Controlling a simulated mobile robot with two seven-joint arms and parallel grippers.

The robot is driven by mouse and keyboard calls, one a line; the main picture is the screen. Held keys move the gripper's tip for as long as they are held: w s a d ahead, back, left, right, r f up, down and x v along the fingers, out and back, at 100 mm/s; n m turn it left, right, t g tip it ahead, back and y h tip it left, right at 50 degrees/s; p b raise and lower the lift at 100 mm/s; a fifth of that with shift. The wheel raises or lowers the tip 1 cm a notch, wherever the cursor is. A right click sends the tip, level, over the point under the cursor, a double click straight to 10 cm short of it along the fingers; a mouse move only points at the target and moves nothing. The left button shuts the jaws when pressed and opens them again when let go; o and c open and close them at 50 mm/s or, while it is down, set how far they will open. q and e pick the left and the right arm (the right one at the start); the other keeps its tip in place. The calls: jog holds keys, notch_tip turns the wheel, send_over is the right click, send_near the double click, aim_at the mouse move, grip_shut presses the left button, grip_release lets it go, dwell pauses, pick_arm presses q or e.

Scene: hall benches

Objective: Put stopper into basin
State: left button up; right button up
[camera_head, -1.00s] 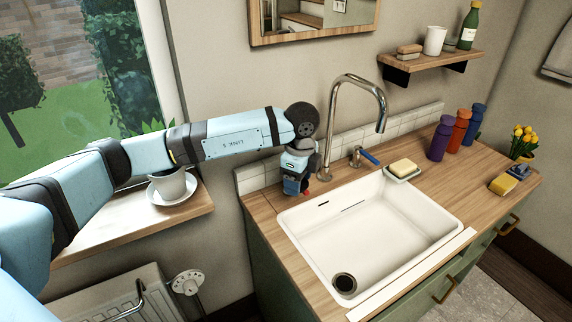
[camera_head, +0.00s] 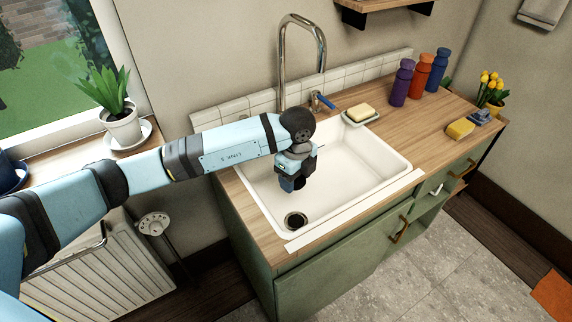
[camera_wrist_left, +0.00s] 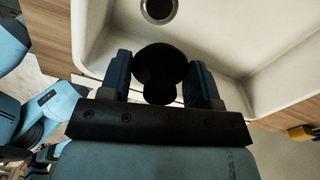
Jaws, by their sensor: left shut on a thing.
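The white basin (camera_head: 350,185) is set into the wooden counter, with its round drain hole (camera_head: 295,221) near the front left corner. My left gripper (camera_head: 292,184) is over the basin, behind the drain in the picture. In the left wrist view the gripper (camera_wrist_left: 160,85) is shut on a black round stopper (camera_wrist_left: 160,62), which sits between the two blue fingers. The basin (camera_wrist_left: 235,35) and the drain (camera_wrist_left: 158,10) lie beyond the stopper in that view, apart from it. In the head view the stopper is mostly hidden by the gripper. My right gripper is out of view.
A tall chrome tap (camera_head: 283,65) with a blue-handled lever (camera_head: 324,103) stands behind the basin. A soap dish with yellow soap (camera_head: 361,112) is at its back right. Several bottles (camera_head: 420,78) and a sponge (camera_head: 460,129) stand farther right. A potted plant (camera_head: 122,125) is on the sill.

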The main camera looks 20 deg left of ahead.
pick_arm(q)
jog(key=shift+s+d+f, duration=0.15)
jog(key=shift+d+f, duration=0.1)
jog(key=shift+d, duration=0.15)
jog(key=shift+f, duration=0.2)
jog(key=shift+f+b, duration=0.7)
jog(key=shift+b, duration=0.05)
notch_tip(320, 180, down, 9)
jog(key=b, duration=0.7)
jog(key=shift+f, duration=0.1)
jog(key=shift+f+b, duration=0.8)
jog(key=shift+f, duration=1.3)
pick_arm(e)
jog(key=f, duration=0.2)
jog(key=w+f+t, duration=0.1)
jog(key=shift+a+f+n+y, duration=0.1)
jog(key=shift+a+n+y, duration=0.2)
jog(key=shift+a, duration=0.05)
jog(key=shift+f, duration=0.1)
